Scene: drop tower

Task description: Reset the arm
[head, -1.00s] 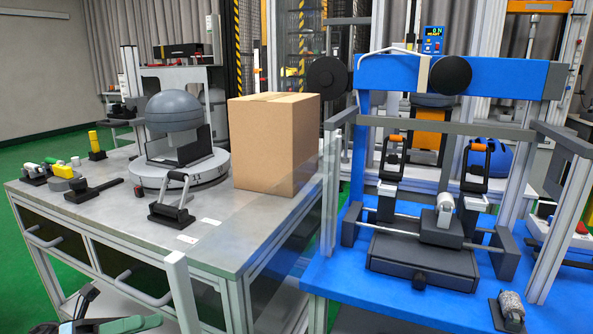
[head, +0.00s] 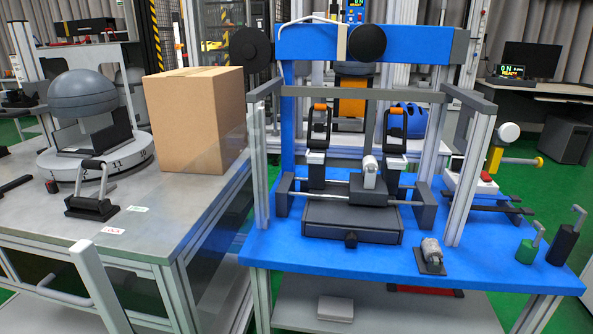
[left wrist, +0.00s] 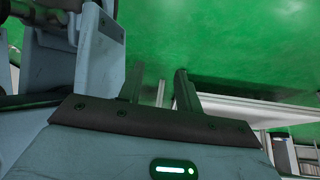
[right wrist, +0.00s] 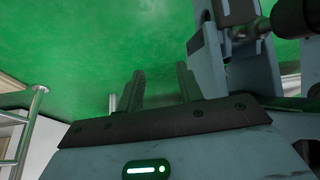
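Neither of my grippers shows in the head view. In the left wrist view my left gripper (left wrist: 158,88) has its two fingers apart with nothing between them, above green floor. In the right wrist view my right gripper (right wrist: 161,88) also has its fingers apart and empty, above green floor. In the head view a blue-framed rig (head: 300,42) stands on a blue table (head: 400,270). Two black clamps with orange tops (head: 319,125) (head: 396,128) stand upright inside it, behind a dark grey base block (head: 350,222). I cannot tell which part, if any, the task's arm is.
A grey-topped workbench (head: 190,200) on the left bears a cardboard box (head: 195,120), a grey dome (head: 85,95) on a round base and a black-and-silver clamp (head: 92,190). Green and black weights (head: 527,250) (head: 563,243) stand at the blue table's right. A white table edge (left wrist: 240,110) shows in the left wrist view.

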